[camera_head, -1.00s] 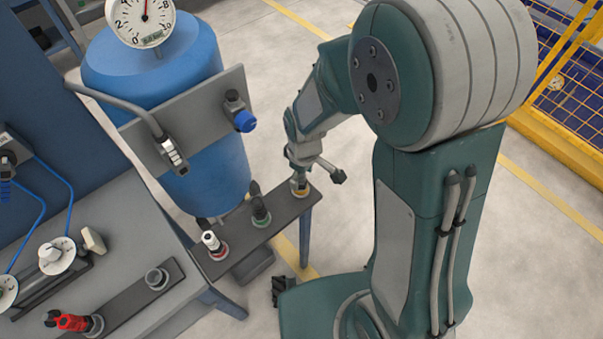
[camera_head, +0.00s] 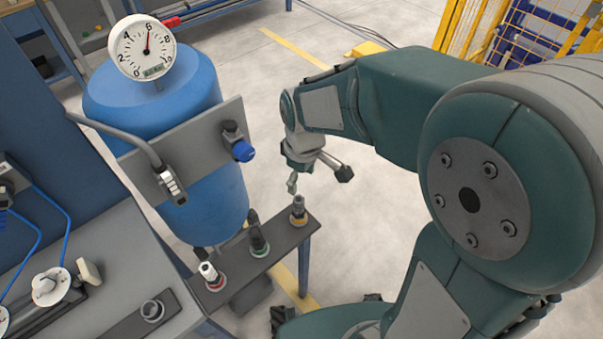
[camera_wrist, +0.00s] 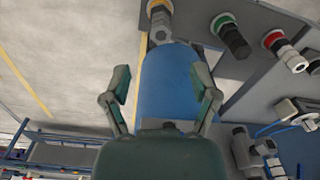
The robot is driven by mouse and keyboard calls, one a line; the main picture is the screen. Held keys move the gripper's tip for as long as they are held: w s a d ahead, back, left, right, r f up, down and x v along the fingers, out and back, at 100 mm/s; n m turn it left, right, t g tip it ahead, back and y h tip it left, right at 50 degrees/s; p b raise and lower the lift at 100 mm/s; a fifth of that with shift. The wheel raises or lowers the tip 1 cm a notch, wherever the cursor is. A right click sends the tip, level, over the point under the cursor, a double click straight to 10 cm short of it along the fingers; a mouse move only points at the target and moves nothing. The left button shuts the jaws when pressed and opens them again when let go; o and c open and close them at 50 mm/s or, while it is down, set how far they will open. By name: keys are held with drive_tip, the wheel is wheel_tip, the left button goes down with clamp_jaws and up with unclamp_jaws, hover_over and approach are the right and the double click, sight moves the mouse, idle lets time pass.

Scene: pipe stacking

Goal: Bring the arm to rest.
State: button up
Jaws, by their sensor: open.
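My gripper (camera_head: 318,180) is raised above the right end of a narrow grey shelf (camera_head: 231,287). In the wrist view my gripper (camera_wrist: 160,88) has its two fingers spread, with nothing between them but the blue tank in the background. Below it in the head view, a pipe piece with a yellow ring (camera_head: 299,211) stands upright on the shelf, apart from the fingers. A green-ringed fitting (camera_head: 259,240) and a red-ringed white-topped fitting (camera_head: 211,275) stand further left on the same shelf.
A blue tank (camera_head: 165,110) with a gauge (camera_head: 141,47) stands left of my arm, with a blue-knobbed valve (camera_head: 238,145) on a plate. A grey bench (camera_head: 95,260) is at lower left. Yellow fencing (camera_head: 520,35) is at the back right. Open floor lies behind the shelf.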

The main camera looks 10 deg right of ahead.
drive_tip(key=shift+r, duration=0.5)
drive_tip(key=s+d+r+m+t, duration=0.5)
drive_tip(key=s+d+r+m, duration=0.4)
drive_tip(key=s+r, duration=0.3)
drive_tip(key=shift+s+d+m, duration=0.2)
drive_tip(key=shift+d+m, duration=0.2)
drive_tip(key=shift+d, duration=0.2)
drive_tip(key=shift+r, duration=0.1)
drive_tip(key=shift+c, duration=1.3)
drive_tip(key=shift+a, duration=0.2)
